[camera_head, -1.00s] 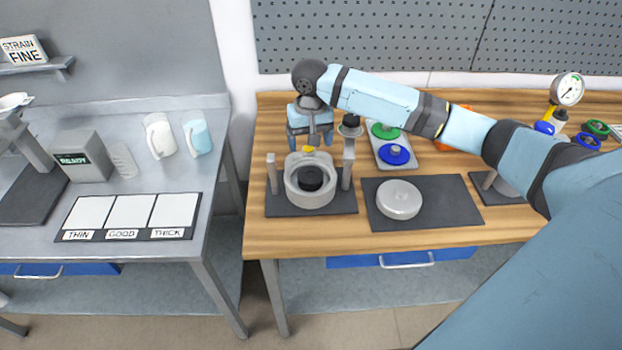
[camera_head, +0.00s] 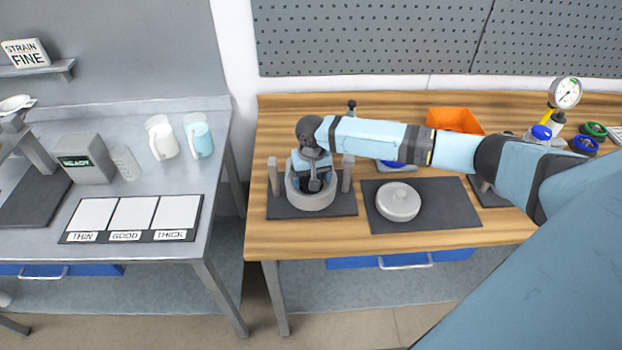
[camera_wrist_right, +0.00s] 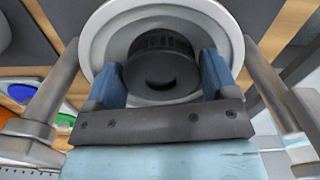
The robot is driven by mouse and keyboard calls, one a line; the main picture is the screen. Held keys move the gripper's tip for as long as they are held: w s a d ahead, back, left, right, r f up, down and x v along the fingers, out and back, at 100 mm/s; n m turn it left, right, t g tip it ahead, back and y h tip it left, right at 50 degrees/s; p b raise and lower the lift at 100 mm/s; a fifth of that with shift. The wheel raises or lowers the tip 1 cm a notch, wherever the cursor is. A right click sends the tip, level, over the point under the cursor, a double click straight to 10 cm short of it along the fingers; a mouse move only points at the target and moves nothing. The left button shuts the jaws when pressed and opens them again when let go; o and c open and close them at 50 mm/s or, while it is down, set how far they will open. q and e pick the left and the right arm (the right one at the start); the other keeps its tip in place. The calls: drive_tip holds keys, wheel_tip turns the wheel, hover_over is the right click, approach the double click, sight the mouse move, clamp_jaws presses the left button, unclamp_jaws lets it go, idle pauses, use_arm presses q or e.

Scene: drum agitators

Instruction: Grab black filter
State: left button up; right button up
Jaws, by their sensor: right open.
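The black filter (camera_wrist_right: 162,66) is a round dark piece inside a light grey round housing (camera_head: 313,204). The housing stands on a dark mat between two grey posts. My right gripper (camera_head: 312,184) reaches down into the housing from above and hides most of the filter in the head view. In the right wrist view, the open blue fingers of the gripper (camera_wrist_right: 165,75) stand on either side of the filter. I cannot tell whether they touch it. My left gripper is not in view.
A round grey lid (camera_head: 398,200) lies on a dark mat (camera_head: 440,206) right of the housing. An orange bin (camera_head: 455,120) and a pressure gauge (camera_head: 565,93) stand farther back. The left table holds cups and a card strip (camera_head: 130,237). The front wooden edge is clear.

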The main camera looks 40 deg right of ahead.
drive_tip(key=shift+f, duration=0.35)
drive_tip(key=c, duration=0.5)
drive_tip(key=shift+r, duration=0.15)
drive_tip(key=shift+c, duration=0.2)
